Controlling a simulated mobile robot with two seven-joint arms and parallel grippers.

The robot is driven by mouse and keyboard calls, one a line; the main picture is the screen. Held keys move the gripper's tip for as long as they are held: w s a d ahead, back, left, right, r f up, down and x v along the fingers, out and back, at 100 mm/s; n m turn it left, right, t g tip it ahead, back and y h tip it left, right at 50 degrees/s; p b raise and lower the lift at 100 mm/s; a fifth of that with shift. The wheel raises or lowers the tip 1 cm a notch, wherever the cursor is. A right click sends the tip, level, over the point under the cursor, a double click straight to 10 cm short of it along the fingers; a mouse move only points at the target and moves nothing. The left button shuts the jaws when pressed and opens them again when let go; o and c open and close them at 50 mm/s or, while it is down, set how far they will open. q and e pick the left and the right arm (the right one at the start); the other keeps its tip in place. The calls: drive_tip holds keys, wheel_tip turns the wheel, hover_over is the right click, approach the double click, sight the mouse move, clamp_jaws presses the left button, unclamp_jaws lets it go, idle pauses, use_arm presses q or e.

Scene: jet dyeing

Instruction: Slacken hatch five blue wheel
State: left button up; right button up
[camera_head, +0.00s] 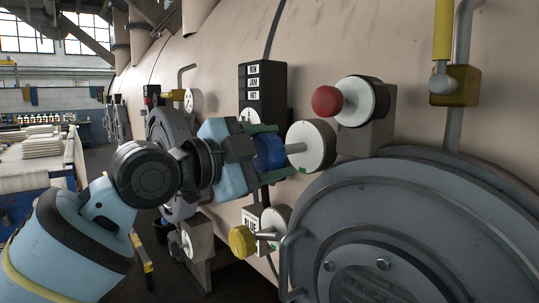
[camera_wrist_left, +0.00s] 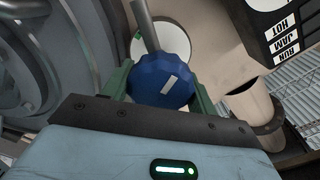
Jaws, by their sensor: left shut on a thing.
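The blue wheel (camera_head: 268,151) sits on a metal stem that runs to a round white disc (camera_head: 311,146) on the machine's side. My left gripper (camera_head: 274,155) is shut on the wheel, with its green fingers on either side of it. In the left wrist view the faceted blue wheel (camera_wrist_left: 160,62) with a white mark on its face is between the green fingers (camera_wrist_left: 162,88). The fingers hide part of its rim. My right gripper is not in view.
A red knob (camera_head: 327,100) is above right, and a yellow knob (camera_head: 242,241) is below. A black box (camera_head: 262,88) with white labels is above the gripper. A large round grey hatch (camera_head: 420,235) fills the lower right. Shelving (camera_wrist_left: 298,72) shows at right in the wrist view.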

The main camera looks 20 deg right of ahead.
use_arm(q)
drive_tip(key=m, duration=0.5)
drive_tip(key=shift+m+b, duration=0.3)
drive_tip(key=shift+b, duration=0.05)
drive_tip(key=m, duration=0.5)
drive_tip(key=shift+f+b, duration=0.15)
drive_tip(key=shift+b, duration=0.15)
drive_tip(key=m, duration=0.5)
drive_tip(key=shift+m, duration=0.4)
drive_tip(key=m, duration=0.5)
drive_tip(key=shift+w+f+b, duration=0.1)
drive_tip(key=shift+b, duration=0.25)
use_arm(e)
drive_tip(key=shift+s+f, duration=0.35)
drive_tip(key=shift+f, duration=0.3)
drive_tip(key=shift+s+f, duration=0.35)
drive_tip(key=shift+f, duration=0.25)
use_arm(q)
drive_tip(key=o, duration=1)
drive_tip(key=shift+a, duration=0.1)
